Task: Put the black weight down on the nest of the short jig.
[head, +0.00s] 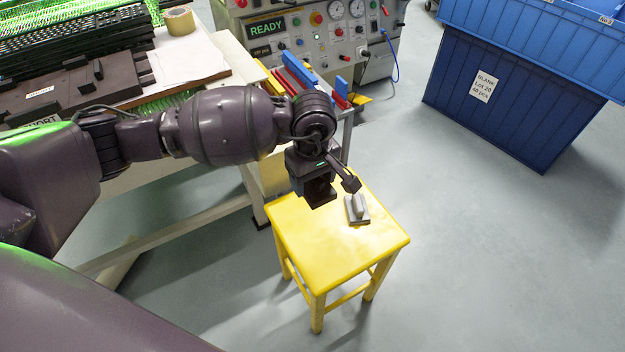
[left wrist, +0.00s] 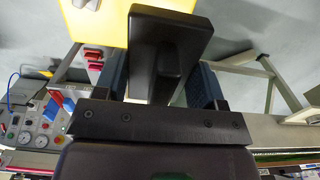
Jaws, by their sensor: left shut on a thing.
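My left gripper (head: 326,178) is over the back of a yellow stool. In the left wrist view, the left gripper (left wrist: 165,70) is shut on the handle of the black weight (left wrist: 187,28), a flat dark plate with an upright block handle. In the head view the black weight (head: 318,192) hangs under the gripper, seemingly above the stool top. Dark jig blocks (head: 50,100) with raised parts lie on the table at the left. A "SHORT" label (head: 42,121) shows by the table's near edge, partly hidden by my arm. I cannot make out the nest. My right gripper is not in view.
A grey weight (head: 357,210) stands on the yellow stool (head: 330,245). A tape roll (head: 180,21) and white paper (head: 188,58) lie on the table. Red and blue bars (head: 302,72) are beside it. A control panel stands behind. Blue crates (head: 520,100) stand at right; the floor between is clear.

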